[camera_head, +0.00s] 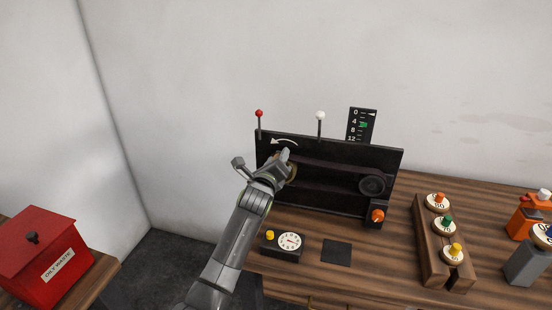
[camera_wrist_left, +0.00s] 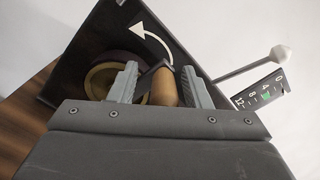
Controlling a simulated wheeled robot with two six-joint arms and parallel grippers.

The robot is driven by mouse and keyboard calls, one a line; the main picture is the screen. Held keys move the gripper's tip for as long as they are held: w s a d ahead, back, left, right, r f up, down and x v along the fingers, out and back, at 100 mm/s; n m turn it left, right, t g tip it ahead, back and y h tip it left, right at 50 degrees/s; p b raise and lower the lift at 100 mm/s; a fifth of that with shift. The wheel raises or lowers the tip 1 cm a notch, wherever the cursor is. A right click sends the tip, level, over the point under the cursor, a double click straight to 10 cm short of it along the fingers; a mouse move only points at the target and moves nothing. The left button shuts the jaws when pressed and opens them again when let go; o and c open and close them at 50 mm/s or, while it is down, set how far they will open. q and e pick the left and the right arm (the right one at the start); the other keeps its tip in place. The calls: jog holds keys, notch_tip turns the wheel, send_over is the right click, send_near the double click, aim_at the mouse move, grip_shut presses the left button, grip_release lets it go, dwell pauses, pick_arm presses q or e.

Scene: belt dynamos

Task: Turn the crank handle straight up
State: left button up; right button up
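The crank handle (camera_wrist_left: 163,88) is a tan, rounded grip in the left wrist view, beside a wheel with a brass-coloured rim (camera_wrist_left: 100,78) on the black panel. My left gripper (camera_wrist_left: 160,84) has one finger on each side of the handle. A gap shows between the left finger and the handle; the right finger is close to it. In the head view my left gripper (camera_head: 283,160) is at the left part of the black panel (camera_head: 330,146) and hides the handle and most of the wheel. My right gripper is out of view.
A white curved arrow (camera_head: 284,142) is on the panel. Red-tipped (camera_head: 259,114) and white-tipped (camera_head: 320,116) rods rise above it. A belt runs to a pulley (camera_head: 372,184). A dial box (camera_head: 287,243) and wooden rack (camera_head: 431,245) stand on the bench; a red bin (camera_head: 38,255) is left.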

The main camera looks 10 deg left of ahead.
pick_arm(q)
jog(key=shift+a+r, duration=0.1)
jog(key=shift+a, duration=0.1)
jog(key=shift+s, duration=0.2)
jog(key=s+b, duration=0.3)
jog(key=s, duration=1.4)
jog(key=shift+a+b, duration=0.25)
jog(key=shift+b, duration=0.1)
